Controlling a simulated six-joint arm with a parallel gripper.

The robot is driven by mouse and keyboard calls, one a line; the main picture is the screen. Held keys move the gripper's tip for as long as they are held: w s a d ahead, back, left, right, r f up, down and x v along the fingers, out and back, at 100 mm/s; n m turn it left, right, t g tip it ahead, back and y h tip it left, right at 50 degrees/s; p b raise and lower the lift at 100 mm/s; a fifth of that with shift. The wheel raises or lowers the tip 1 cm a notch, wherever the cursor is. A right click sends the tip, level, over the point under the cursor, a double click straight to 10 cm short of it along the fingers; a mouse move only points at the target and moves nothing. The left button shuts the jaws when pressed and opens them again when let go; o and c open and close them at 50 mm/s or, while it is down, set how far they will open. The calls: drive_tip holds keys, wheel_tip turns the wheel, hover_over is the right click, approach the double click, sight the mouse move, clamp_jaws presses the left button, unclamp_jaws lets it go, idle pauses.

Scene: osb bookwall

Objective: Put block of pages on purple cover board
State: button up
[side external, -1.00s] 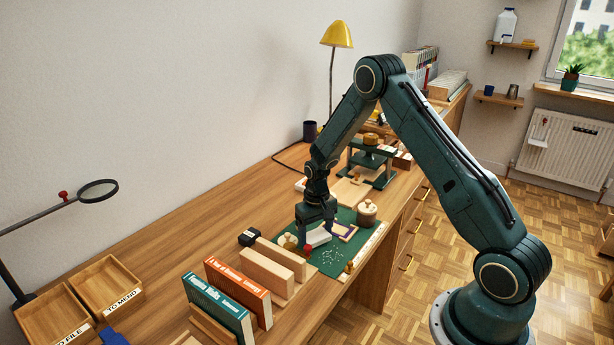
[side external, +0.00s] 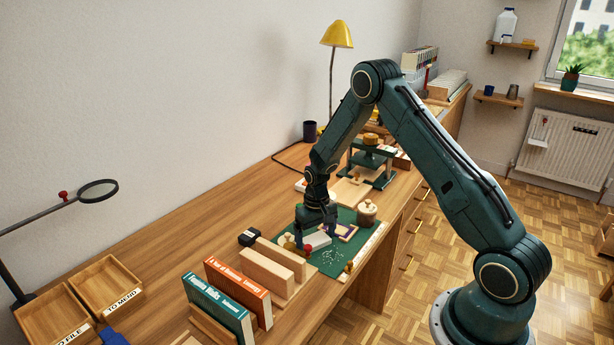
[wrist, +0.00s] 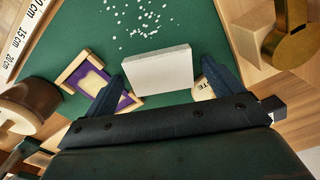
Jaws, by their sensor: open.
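The block of pages (side external: 317,240) is a white slab lying on the green mat. In the wrist view the block of pages (wrist: 157,72) sits between the two dark fingers of my gripper (wrist: 166,78), with visible gaps on both sides. My gripper (side external: 316,234) is open, low over the mat around the block. The purple cover board (side external: 349,232) lies on the mat just right of and behind the block. In the wrist view the purple cover board (wrist: 125,102) is left of the left finger, with cream and wooden strips on it, partly hidden by the finger.
The green mat (side external: 330,268) carries pale specks, a lidded pot (side external: 367,211) and a ruler strip (wrist: 22,35). A red-topped thing (side external: 308,248) and brass object (wrist: 285,40) stand close by. Wooden blocks (side external: 268,270) and books (side external: 238,289) stand in front; a press (side external: 372,165) is behind.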

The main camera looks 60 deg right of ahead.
sight(316, 239)
wheel_tip(316, 239, up, 12)
drive_tip(key=shift+r, duration=0.15)
idle(0.7)
idle(0.5)
